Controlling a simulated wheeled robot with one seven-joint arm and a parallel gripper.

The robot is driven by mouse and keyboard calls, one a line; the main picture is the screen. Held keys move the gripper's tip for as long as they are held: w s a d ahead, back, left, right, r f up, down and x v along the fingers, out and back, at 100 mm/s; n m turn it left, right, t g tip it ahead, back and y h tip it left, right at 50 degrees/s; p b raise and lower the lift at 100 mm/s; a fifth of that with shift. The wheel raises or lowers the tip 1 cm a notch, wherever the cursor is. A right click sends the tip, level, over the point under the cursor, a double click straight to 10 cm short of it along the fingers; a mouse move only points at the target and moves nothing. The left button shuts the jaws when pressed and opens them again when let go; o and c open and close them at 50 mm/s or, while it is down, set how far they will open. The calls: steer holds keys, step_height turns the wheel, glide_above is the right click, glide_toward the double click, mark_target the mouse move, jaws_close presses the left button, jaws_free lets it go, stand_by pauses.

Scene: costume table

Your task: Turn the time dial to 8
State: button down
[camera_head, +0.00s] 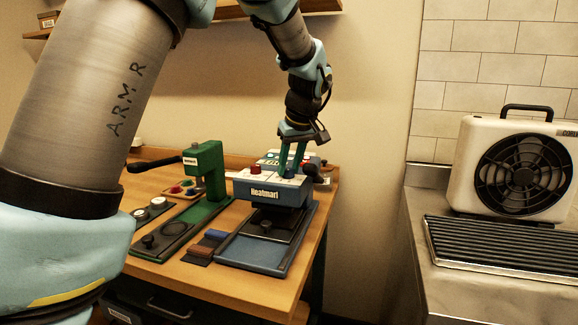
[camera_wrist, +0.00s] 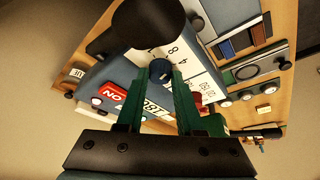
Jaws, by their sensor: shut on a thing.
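The heat press (camera_head: 268,190), blue with a white top panel and the label "Heatmar1", stands near the right end of the wooden table. The time dial is the small dark blue knob (camera_wrist: 160,70) on its white panel (camera_wrist: 192,62). The digits 4 and 8 show on the panel beside the knob. My gripper (camera_wrist: 158,78) has its two green fingers closed around the knob, one on each side. In the head view my gripper (camera_head: 293,168) points down onto the press top. The dial's pointer and exact setting are hidden or too small to read.
A red knob (camera_head: 256,168) sits on the press left of my fingers. A green press (camera_head: 206,170) with a black handle stands to the left. Brown and blue blocks (camera_head: 208,247) lie between the presses. A fan unit (camera_head: 515,165) stands on the metal counter at right.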

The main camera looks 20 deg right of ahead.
steer(key=shift+n+y, duration=0.3)
steer(key=shift+n, duration=0.6)
steer(key=c, duration=0.5)
jaws_free()
steer(key=shift+c, duration=0.2)
steer(key=b+v, duration=0.1)
steer(key=v, duration=0.9)
steer(key=shift+d+r+b, duration=0.15)
steer(key=shift+r+b, duration=0.2)
steer(key=shift+b, duration=0.05)
